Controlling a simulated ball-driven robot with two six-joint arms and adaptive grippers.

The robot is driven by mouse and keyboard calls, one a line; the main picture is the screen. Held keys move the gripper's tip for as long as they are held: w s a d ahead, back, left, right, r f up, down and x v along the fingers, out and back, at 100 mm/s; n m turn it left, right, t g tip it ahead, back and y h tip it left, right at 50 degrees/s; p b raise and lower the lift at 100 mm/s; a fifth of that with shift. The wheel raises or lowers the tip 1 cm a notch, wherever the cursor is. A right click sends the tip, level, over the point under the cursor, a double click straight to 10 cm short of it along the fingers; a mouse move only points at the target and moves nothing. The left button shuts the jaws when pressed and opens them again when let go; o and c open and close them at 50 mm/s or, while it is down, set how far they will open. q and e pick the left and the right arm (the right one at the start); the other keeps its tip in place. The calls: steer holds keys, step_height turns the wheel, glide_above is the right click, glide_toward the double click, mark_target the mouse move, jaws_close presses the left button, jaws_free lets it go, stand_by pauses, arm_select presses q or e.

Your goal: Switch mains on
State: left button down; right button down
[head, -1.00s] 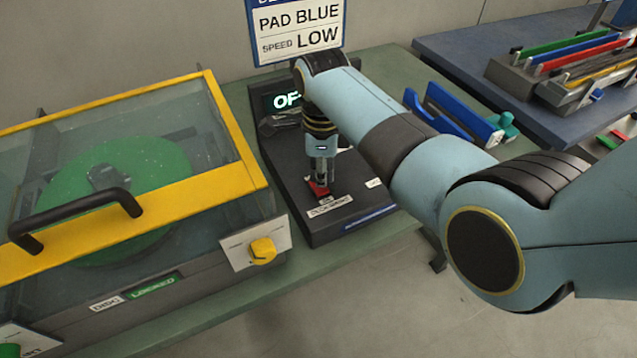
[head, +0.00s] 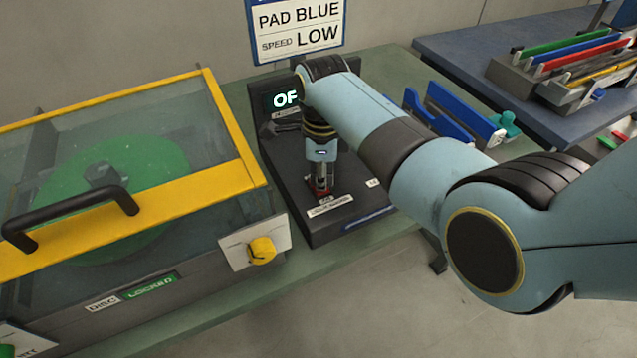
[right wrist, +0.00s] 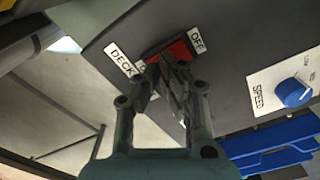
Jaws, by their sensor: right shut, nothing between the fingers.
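The dark console (head: 350,213) stands on the green bench and bears a red switch (head: 327,198). In the right wrist view the red switch (right wrist: 183,48) sits between an "OFF" label (right wrist: 197,40) and a partly hidden "DECK" label (right wrist: 122,60). My right gripper (head: 321,190) points down at the switch, shut and empty. In the right wrist view its fingertips (right wrist: 168,62) overlap the edge of the switch; I cannot tell whether they touch. The console's display (head: 286,99) shows "OF", the rest hidden by my right arm. My left gripper is not in view.
A glass-lidded box with a yellow frame (head: 215,185) and a yellow knob (head: 262,250) stands left of the console. A blue speed knob (right wrist: 293,92) shows in the right wrist view. Blue holders (head: 455,112) lie behind my right arm. A sign (head: 297,32) hangs behind.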

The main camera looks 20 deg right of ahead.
steer(key=shift+f, duration=0.5)
steer(key=shift+r, duration=0.1)
step_height(320, 180, up, 5)
steer(key=p, duration=0.5)
steer(key=shift+r+p, duration=0.95)
steer(key=shift+r, duration=0.05)
steer(key=shift+f, duration=0.1)
